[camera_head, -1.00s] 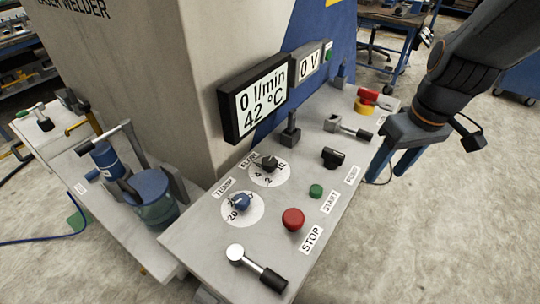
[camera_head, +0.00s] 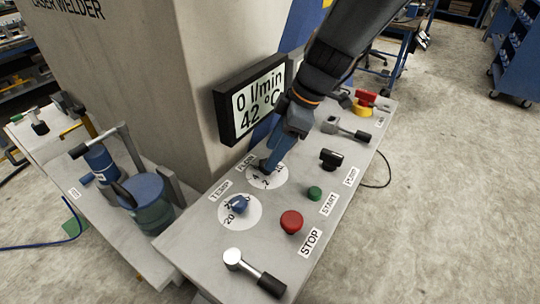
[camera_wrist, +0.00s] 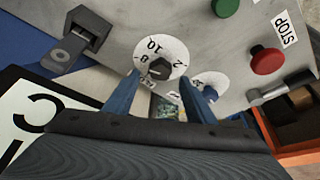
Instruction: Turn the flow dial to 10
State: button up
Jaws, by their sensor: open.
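The flow dial is a white disc with a dark knob (camera_wrist: 160,68) in the middle; 10, 8 and 2 are readable in the wrist view. In the head view the dial's disc (camera_head: 268,181) is partly hidden by my gripper (camera_head: 270,160). My gripper is open, with its blue fingers pointing down at the dial. In the wrist view the fingertips (camera_wrist: 160,80) appear on either side of the knob, with nothing held; whether they touch it I cannot tell. The display (camera_head: 258,100) reads 0 l/min and 42 °C.
The temperature dial with its blue knob (camera_head: 239,204) sits close to the flow dial. A red stop button (camera_head: 291,222), green start button (camera_head: 314,193), black pump switch (camera_head: 332,159) and a lever (camera_head: 255,273) stand on the panel. The display overhangs beside my arm.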

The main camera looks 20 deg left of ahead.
jog(key=shift+x, duration=1.55)
jog(key=c, duration=1)
jog(key=shift+c, duration=0.2)
jog(key=shift+m, duration=0.3)
